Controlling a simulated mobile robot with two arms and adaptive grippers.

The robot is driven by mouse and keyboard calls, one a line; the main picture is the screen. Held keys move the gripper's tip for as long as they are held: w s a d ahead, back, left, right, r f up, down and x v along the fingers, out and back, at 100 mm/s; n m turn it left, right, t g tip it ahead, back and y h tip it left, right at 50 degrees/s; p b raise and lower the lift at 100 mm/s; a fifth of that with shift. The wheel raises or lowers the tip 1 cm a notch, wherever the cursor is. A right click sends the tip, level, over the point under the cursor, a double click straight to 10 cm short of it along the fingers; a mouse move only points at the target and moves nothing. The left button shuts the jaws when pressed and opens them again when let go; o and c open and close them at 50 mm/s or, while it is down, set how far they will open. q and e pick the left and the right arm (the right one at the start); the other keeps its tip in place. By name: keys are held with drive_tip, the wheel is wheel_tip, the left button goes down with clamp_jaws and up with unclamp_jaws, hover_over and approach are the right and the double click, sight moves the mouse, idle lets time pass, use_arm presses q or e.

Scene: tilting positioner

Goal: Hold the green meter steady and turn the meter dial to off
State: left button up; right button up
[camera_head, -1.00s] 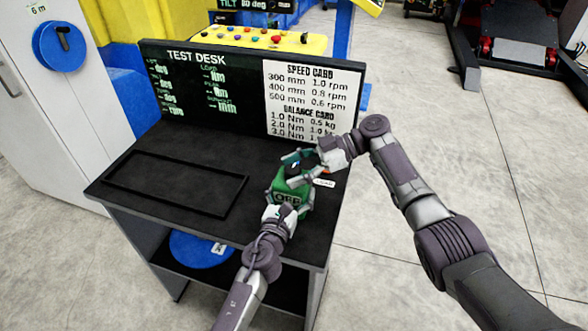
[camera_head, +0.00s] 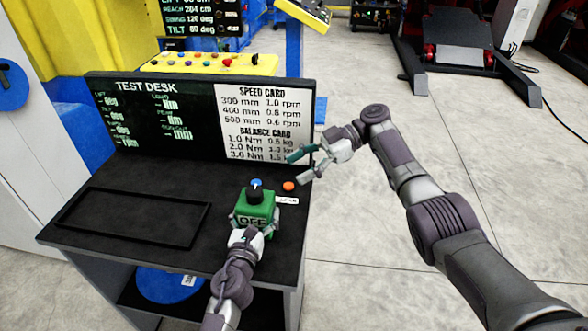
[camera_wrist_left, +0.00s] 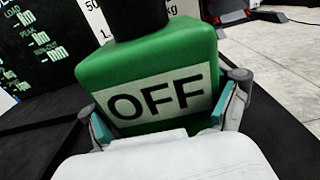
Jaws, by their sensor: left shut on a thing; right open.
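The green meter (camera_head: 256,207) stands on the dark desk top, with a white label reading OFF on its near face. The label also shows large in the left wrist view (camera_wrist_left: 160,97). A black dial (camera_head: 255,192) with a blue mark on top sits on the meter; in the wrist view only its lower part shows. My left gripper (camera_head: 250,222) is shut on the meter, one finger on each side, seen also in the left wrist view (camera_wrist_left: 165,120). My right gripper (camera_head: 303,167) is open and empty, up and to the right of the dial, apart from it.
An orange button (camera_head: 289,186) and a small white label (camera_head: 287,201) lie right of the meter. An empty black frame (camera_head: 133,215) lies at left on the desk. The test desk board (camera_head: 170,115) stands along the back edge.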

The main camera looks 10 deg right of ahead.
use_arm(q)
drive_tip(key=o, duration=1.2)
drive_tip(key=shift+s+f, duration=0.1)
